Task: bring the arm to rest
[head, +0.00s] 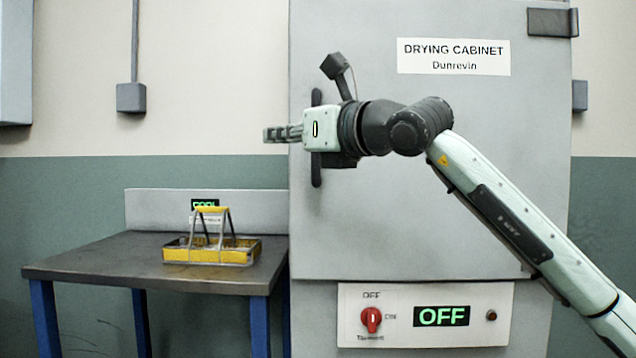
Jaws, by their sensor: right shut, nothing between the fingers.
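My right arm comes in from the lower right and reaches across the front of the drying cabinet (470,200). Its gripper (270,134) points left, just past the cabinet's left edge. It is shut and holds nothing. The gripper's body hides part of the dark vertical door handle (316,172); I cannot tell whether it touches the handle. The cabinet door looks closed. My left gripper is not in view.
A dark-topped table (100,262) with blue legs stands left of the cabinet. A yellow carrier (210,250) with a raised handle sits on it, before a display (205,204). The cabinet's panel (440,316) has a red knob (371,319) and reads OFF.

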